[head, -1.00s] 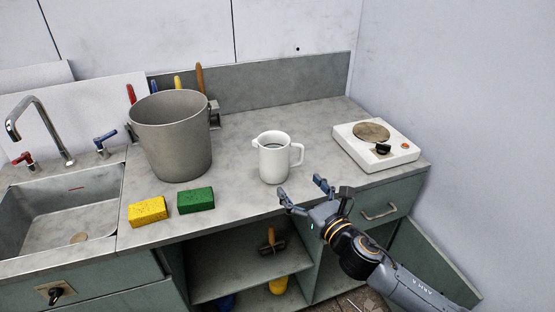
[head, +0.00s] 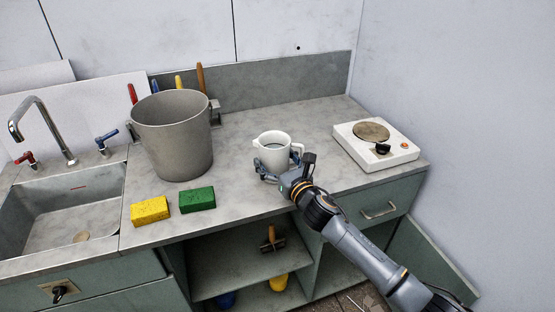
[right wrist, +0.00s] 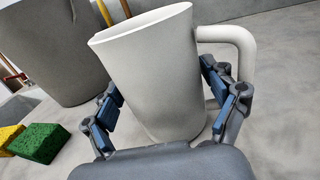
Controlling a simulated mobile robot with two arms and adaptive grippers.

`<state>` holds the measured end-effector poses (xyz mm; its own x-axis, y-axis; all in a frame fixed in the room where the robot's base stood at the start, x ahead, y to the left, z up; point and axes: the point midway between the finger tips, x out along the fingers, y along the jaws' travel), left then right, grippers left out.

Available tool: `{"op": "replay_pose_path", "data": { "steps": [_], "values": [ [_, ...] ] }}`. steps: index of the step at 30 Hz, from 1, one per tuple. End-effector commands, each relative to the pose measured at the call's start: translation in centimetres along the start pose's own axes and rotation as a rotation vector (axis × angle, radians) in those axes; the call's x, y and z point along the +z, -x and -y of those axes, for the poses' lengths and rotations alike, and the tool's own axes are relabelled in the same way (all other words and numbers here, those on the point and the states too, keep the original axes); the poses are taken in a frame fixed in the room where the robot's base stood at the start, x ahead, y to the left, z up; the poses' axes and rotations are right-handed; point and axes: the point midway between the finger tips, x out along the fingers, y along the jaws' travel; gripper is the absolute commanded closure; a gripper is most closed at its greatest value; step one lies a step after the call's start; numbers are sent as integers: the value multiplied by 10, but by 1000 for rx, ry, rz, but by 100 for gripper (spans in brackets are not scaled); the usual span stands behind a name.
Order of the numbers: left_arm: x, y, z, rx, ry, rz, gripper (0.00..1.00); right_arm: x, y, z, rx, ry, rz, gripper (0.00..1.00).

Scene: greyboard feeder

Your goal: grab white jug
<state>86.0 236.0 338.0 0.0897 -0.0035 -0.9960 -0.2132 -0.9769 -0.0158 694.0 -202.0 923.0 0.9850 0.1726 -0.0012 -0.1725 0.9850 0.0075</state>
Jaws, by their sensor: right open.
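The white jug (head: 272,148) stands upright on the grey worktop, in the middle of the head view, with its handle to the right. It also fills the middle of the right wrist view (right wrist: 155,75). My right gripper (head: 277,172) is open at the near side of the jug. In the right wrist view its two fingers (right wrist: 165,105) stand on either side of the jug body, the right one below the handle. Gaps seem to show between the finger pads and the jug. The gripper hides the jug's lower part in the head view. My left gripper is not in view.
A large grey bucket (head: 173,140) stands left of the jug. A yellow sponge (head: 150,210) and a green sponge (head: 197,199) lie near the front edge. A white hot plate (head: 376,146) is at the right, a sink (head: 70,215) at the left.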

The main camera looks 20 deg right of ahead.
Motion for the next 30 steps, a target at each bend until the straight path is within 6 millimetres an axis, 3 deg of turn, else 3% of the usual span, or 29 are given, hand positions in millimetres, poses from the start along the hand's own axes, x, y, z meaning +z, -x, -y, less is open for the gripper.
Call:
{"op": "replay_pose_path", "data": {
  "steps": [7,17,26,30],
  "values": [
    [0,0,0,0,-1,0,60,0,-2,0,0,0,0,14],
    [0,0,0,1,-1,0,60,0,-2,0,0,0,0,78],
    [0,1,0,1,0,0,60,4,-2,0,0,2,4,78],
    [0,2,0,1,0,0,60,16,-2,1,1,5,6,78]
  ]
}}
